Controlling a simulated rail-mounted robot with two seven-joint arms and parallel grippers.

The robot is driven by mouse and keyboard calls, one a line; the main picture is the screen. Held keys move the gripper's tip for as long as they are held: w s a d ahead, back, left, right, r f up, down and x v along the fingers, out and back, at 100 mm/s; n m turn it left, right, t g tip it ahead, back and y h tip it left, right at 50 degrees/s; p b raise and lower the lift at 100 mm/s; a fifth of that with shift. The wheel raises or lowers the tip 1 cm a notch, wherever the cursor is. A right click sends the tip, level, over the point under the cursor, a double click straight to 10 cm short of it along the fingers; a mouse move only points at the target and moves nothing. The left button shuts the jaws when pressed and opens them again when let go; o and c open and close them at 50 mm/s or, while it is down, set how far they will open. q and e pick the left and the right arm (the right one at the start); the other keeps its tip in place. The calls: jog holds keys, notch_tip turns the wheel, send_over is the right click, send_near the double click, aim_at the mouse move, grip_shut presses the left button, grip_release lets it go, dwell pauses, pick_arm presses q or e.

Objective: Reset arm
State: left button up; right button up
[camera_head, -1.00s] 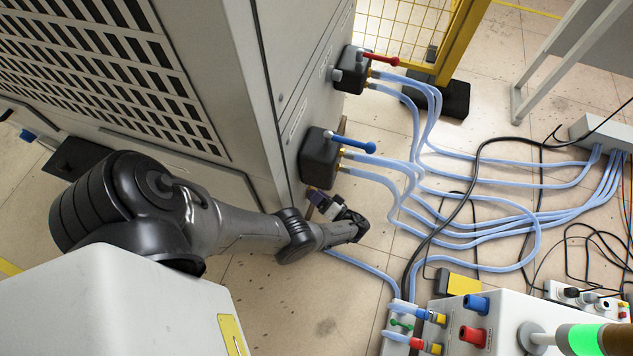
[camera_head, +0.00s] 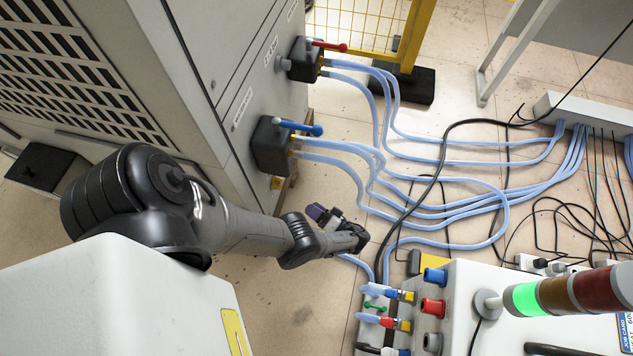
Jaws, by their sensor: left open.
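My left arm comes in from the left and reaches across the lower middle. Its gripper (camera_head: 352,236) is at the end of the dark grey arm, above the floor near the blue hoses (camera_head: 440,212). The jaws are small and dark and stand apart, and I see nothing held between them. The gripper is to the right of and below the black valve block with the blue lever (camera_head: 300,127), clear of that lever. A second valve block with a red lever (camera_head: 328,45) is higher on the cabinet. My right gripper is not in view.
A large grey cabinet (camera_head: 215,75) with vents fills the upper left. A yellow mesh fence post (camera_head: 417,35) stands behind it. Blue hoses and black cables cross the floor at right. A white machine with coloured connectors (camera_head: 433,306) and a green-lit stack light (camera_head: 525,298) is at lower right.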

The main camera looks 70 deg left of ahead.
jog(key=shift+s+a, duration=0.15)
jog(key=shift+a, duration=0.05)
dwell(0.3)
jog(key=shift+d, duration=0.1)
